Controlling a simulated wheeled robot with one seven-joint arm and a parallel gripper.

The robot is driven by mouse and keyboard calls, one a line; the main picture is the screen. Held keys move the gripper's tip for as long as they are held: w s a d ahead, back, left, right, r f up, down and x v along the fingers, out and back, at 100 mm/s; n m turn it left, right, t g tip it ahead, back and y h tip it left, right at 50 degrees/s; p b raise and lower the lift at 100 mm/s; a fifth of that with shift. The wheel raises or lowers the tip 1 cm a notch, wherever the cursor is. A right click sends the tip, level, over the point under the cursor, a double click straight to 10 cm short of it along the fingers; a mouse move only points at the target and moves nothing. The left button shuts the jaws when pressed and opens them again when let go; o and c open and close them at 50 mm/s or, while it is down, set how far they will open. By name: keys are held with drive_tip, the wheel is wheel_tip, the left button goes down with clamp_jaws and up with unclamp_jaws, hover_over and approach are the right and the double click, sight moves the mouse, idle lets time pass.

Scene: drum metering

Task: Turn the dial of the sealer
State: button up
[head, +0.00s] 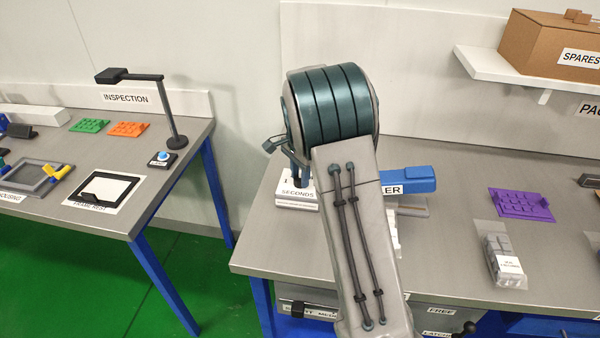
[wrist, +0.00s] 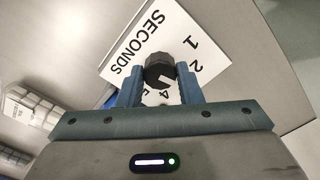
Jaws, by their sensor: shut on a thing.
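The dial (wrist: 160,70) is a dark ribbed knob on a white face marked SECONDS (wrist: 185,35) with numbers around it, seen in the wrist view. My gripper (wrist: 160,85) is shut on the dial, with one blue finger on each side of it. In the head view the white SECONDS box (head: 297,194) stands on the bench at the left of the sealer. The sealer's blue arm (head: 410,180) shows to the right of my arm, with part of its label visible. My arm hides the middle of the sealer, and the dial is mostly hidden in this view.
A purple tray (head: 522,203) and a clear bag of grey parts (head: 502,255) lie on the bench to the right. The inspection table (head: 190,135) with a lamp (head: 172,110) stands to the left, across a gap of green floor.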

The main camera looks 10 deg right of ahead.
drive_tip(key=shift+r+m, duration=0.1)
drive_tip(key=shift+m, duration=1.1)
drive_tip(key=shift+p, duration=0.3)
drive_tip(key=o, duration=1)
wheel_tip(320, 180, up, 14)
drive_tip(key=shift+f+b, duration=0.15)
drive_tip(key=shift+b, duration=0.2)
